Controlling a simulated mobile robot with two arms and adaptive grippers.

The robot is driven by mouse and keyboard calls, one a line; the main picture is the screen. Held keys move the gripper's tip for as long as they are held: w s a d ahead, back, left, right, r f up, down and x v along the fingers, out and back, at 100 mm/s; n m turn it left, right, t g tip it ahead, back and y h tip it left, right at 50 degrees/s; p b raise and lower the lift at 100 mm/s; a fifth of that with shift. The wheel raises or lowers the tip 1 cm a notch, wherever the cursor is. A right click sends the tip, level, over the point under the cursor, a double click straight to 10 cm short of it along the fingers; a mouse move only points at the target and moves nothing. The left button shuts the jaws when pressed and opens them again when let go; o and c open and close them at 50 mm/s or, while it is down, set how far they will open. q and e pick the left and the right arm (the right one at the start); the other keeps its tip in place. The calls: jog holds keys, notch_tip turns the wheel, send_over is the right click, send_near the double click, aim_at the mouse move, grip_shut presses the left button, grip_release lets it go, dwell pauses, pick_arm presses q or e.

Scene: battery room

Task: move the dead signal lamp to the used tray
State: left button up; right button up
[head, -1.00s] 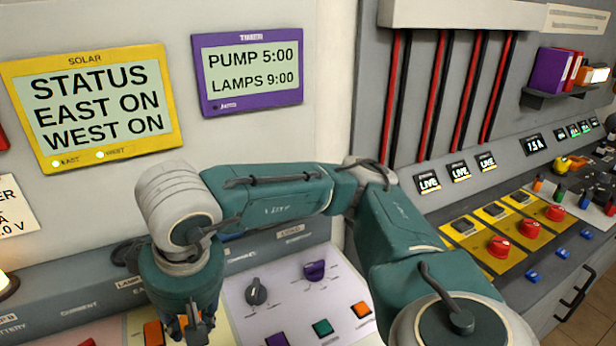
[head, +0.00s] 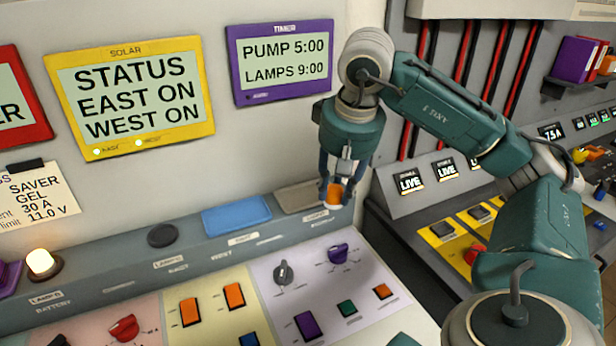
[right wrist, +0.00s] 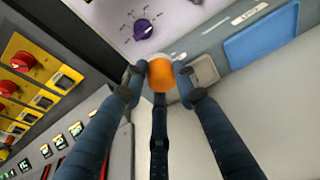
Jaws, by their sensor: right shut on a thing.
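An orange lamp (head: 335,194) is held between the fingers of my right gripper (head: 338,184), which points down at the right end of the ledge. The lamp also shows in the right wrist view (right wrist: 161,75), with a fingertip on each side. A grey-beige tray (head: 296,197) lies close beside the lamp, and a blue tray (head: 236,214) lies farther left. The lamp overlaps the grey-beige tray's edge in the right wrist view (right wrist: 203,72); I cannot tell its height above the ledge. The tray labels are too small to read surely. My left gripper is out of view.
A glowing lamp (head: 41,262) stands in a socket at the left of the ledge. A dark round socket (head: 162,236) is empty. The sloped panel below has knobs and switches, including a purple knob (head: 338,252). Status screens hang on the wall behind.

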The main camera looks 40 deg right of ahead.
jog(key=w+d+p, duration=0.1)
jog(key=w, duration=0.3)
jog(key=w+d+f+p, duration=0.1)
jog(key=w+p, duration=0.1)
jog(key=w, duration=0.2)
jog(key=w+d+f+p, duration=0.1)
jog(key=w+d, duration=0.1)
jog(key=w, duration=0.2)
jog(key=shift+f+p, duration=0.2)
jog(key=shift+p, duration=0.1)
jog(key=shift+s+f, duration=0.1)
jog(key=shift+f, duration=0.45)
notch_tip(320, 180, down, 3)
jog(key=shift+r+p, duration=0.1)
jog(key=shift+p, duration=0.95)
jog(key=shift+w+f, duration=0.25)
jog(key=shift+f, duration=0.1)
jog(key=o, duration=1.1)
jog(key=shift+o, duration=0.2)
